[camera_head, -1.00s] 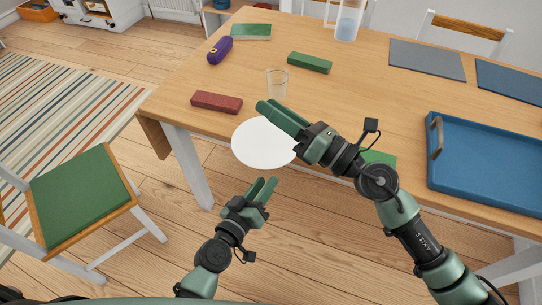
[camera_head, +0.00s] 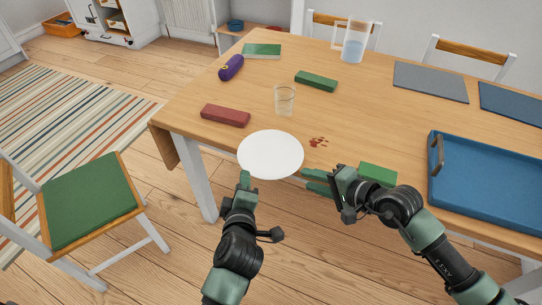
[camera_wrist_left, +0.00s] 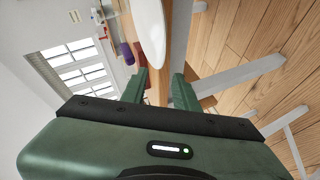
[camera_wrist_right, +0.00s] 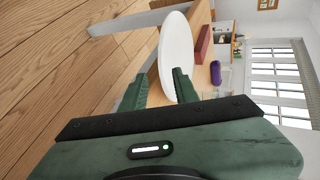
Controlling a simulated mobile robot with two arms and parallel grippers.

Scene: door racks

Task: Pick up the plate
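The white plate (camera_head: 270,154) lies flat at the table's front edge, its near rim reaching past the edge. My left gripper (camera_head: 245,181) is at its near left rim; its fingers stand apart with nothing between them. The plate appears ahead of the fingers in the left wrist view (camera_wrist_left: 150,28). My right gripper (camera_head: 312,181) is at the plate's right near side, pointing left. In the right wrist view its fingers are open and the plate (camera_wrist_right: 176,50) is just ahead, partly behind one finger. I cannot tell whether either gripper touches the plate.
A glass (camera_head: 285,100) and a red case (camera_head: 225,115) stand behind the plate. A green block (camera_head: 378,173) lies by my right gripper, with a blue tray (camera_head: 490,178) further right. A chair (camera_head: 88,212) stands left.

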